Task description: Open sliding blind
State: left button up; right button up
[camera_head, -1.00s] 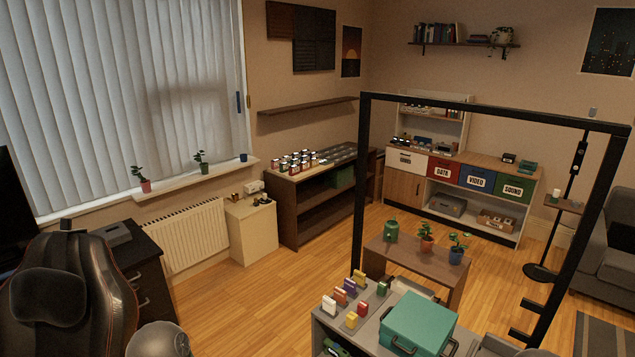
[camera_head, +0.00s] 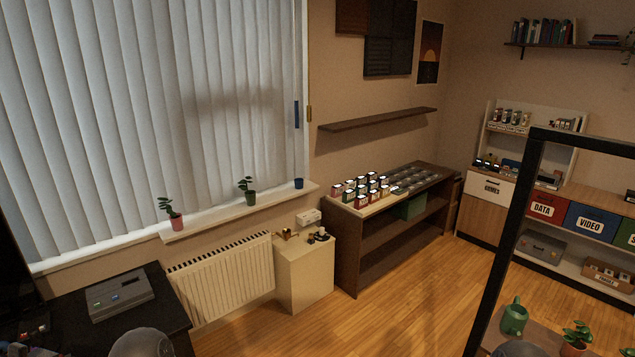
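The sliding blind (camera_head: 150,120) has pale vertical slats and covers the window on the left. Its slats hang side by side across the whole visible window. A dark blue upright handle (camera_head: 297,114) sits near the blind's right edge. A small brass-coloured piece (camera_head: 309,113) is on the frame just right of it. Neither of my grippers can be made out in the head view, and nothing touches the blind.
A windowsill (camera_head: 240,209) below the blind carries two potted plants and a blue cup (camera_head: 298,183). A radiator (camera_head: 222,277), a pale cabinet (camera_head: 305,270) and a dark desk (camera_head: 125,305) stand below. A black frame post (camera_head: 508,235) rises at right. Wooden floor lies open between.

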aim_at(232, 70)
jog(key=i+j+u, duration=0.2)
jog(key=i, duration=0.85)
jog(key=i+j+u, duration=0.15)
jog(key=i, duration=0.9)
jog(key=i+l+u, duration=0.1)
jog(key=i+l, duration=0.2)
jog(key=i, duration=0.3)
jog(key=i+l+u, duration=0.15)
jog(key=i+l, duration=0.2)
jog(key=i, duration=0.2)
jog(key=i+l+u, duration=0.1)
jog(key=i+l, duration=0.3)
jog(key=i, duration=0.55)
jog(key=l+u, duration=0.05)
